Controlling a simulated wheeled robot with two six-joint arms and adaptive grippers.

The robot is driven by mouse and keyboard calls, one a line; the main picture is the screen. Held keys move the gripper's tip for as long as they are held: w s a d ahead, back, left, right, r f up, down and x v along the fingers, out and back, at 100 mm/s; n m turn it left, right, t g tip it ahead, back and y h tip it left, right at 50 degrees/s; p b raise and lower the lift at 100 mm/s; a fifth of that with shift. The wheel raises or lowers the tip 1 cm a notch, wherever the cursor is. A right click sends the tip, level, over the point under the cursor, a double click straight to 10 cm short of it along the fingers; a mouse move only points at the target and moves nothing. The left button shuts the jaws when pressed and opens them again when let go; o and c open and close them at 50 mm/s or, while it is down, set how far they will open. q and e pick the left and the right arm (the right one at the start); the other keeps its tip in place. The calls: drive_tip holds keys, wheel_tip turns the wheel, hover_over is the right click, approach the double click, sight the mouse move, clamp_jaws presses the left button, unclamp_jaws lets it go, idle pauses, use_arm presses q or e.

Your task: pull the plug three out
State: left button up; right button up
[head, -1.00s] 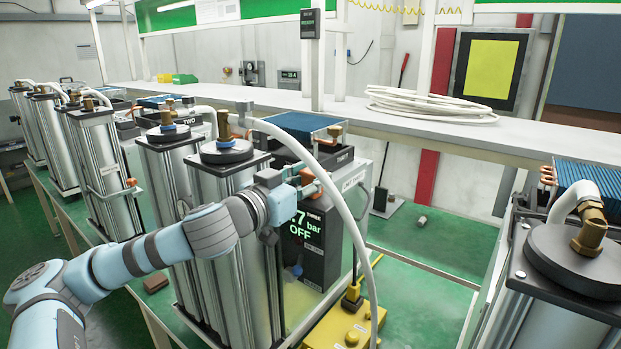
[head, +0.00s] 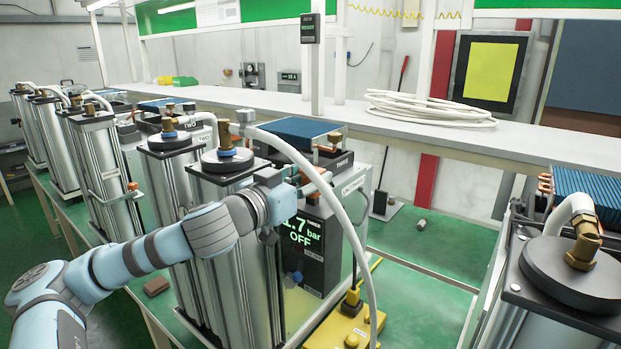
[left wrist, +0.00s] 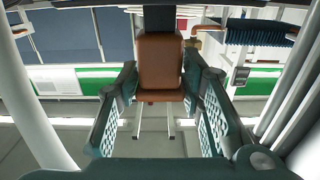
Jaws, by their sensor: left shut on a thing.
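My left gripper (head: 303,187) is beside the front box (head: 306,250), whose green display reads 1.7 bar OFF. In the left wrist view the gripper (left wrist: 160,82) is shut on a brown block, the plug (left wrist: 160,66), between its two fingers. A dark strip runs above the plug, and two thin pale bars show below it; I cannot tell whether they belong to it. The socket is not clear in either view. My right gripper is not in view.
Column pairs (head: 235,255) stand close to my left arm. A white hose (head: 345,215) arches down past the gripper's right side. A yellow unit (head: 350,325) sits below. Another capped column (head: 575,268) stands at the right. A coiled white hose (head: 430,108) lies on the bench.

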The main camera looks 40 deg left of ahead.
use_arm(q)
drive_tip(key=shift+r+p, duration=0.45)
drive_tip(key=shift+r, duration=0.15)
drive_tip(key=o, duration=1.4)
drive_tip(key=shift+f, duration=0.1)
